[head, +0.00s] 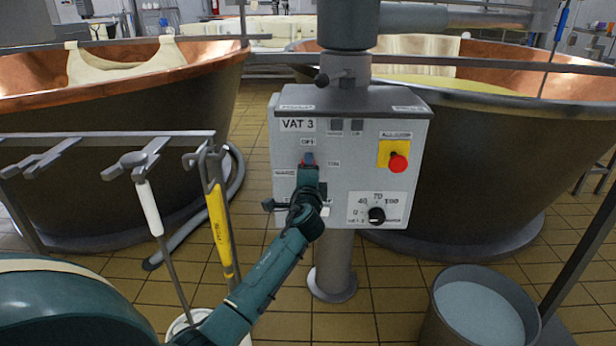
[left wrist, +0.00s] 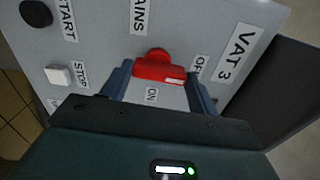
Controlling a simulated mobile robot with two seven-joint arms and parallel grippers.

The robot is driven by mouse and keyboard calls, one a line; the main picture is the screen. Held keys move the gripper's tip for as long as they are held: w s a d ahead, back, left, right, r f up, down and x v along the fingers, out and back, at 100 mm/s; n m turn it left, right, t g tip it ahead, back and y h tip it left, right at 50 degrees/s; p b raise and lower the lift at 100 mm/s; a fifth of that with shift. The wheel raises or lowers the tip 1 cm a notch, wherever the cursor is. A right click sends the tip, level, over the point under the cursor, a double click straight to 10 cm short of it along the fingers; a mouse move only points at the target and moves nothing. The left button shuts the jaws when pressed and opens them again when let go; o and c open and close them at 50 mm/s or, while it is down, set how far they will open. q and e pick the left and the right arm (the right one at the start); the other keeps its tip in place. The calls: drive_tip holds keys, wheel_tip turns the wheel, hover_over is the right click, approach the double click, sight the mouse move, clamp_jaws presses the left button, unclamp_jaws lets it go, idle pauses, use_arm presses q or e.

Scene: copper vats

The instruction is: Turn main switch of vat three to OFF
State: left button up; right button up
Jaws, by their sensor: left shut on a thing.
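The grey VAT 3 control box (head: 352,130) stands on a post in the middle of the head view. Its red main switch (left wrist: 160,68) shows in the left wrist view, with OFF to its right and ON below it. The white mark on the handle is at its right end, close to OFF; the exact angle is hard to judge. My left gripper (head: 308,165) is shut on the switch handle, one finger on each side. In the left wrist view the fingers (left wrist: 160,85) flank the red handle. My right gripper is not in view.
A red emergency button (head: 398,163) on a yellow plate and a black dial (head: 376,215) sit to the right on the box. A rack with a yellow-handled tool (head: 219,225) is at left. Copper vats (head: 120,120) stand on both sides. A bucket (head: 478,310) is at lower right.

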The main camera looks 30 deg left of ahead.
use_arm(q)
drive_tip(key=shift+n, duration=0.5)
drive_tip(key=o, duration=1)
drive_tip(key=p+v, duration=0.3)
drive_tip(key=v, duration=1)
drive_tip(key=shift+s, duration=0.15)
